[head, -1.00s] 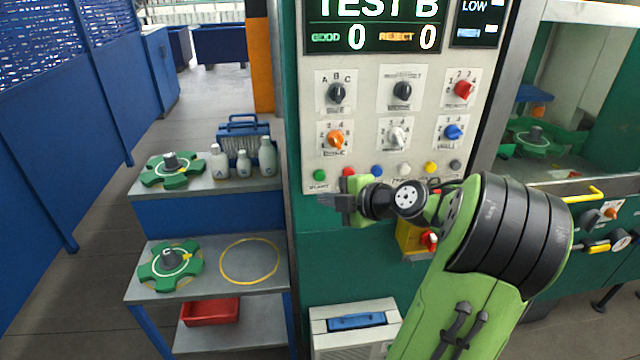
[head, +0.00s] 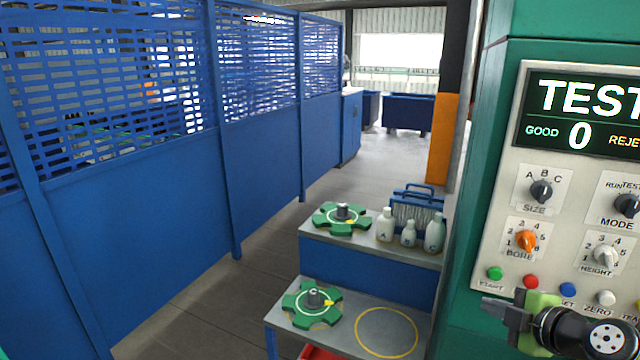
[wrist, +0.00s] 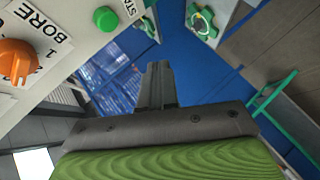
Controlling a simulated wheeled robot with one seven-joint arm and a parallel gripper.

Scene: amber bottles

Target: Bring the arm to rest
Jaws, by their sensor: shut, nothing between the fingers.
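My gripper (head: 494,308) shows at the lower right of the head view, in front of the lower edge of the control panel (head: 508,250). Its fingers point left and lie together, with nothing held. In the wrist view the closed fingers (wrist: 157,85) stand in the middle of the picture, over the blue partition far behind. The green start button (wrist: 105,18) and the orange bore knob (wrist: 16,62) are to their left there. The rest of my arm is mostly out of the head view.
A stepped shelf (head: 285,338) left of the panel bears green star-shaped fixtures (head: 342,218) and several grey bottles (head: 386,226). A yellow ring (head: 386,331) marks a bare spot on the lower shelf. A blue partition (head: 130,250) runs along the left. The floor (head: 215,300) between is clear.

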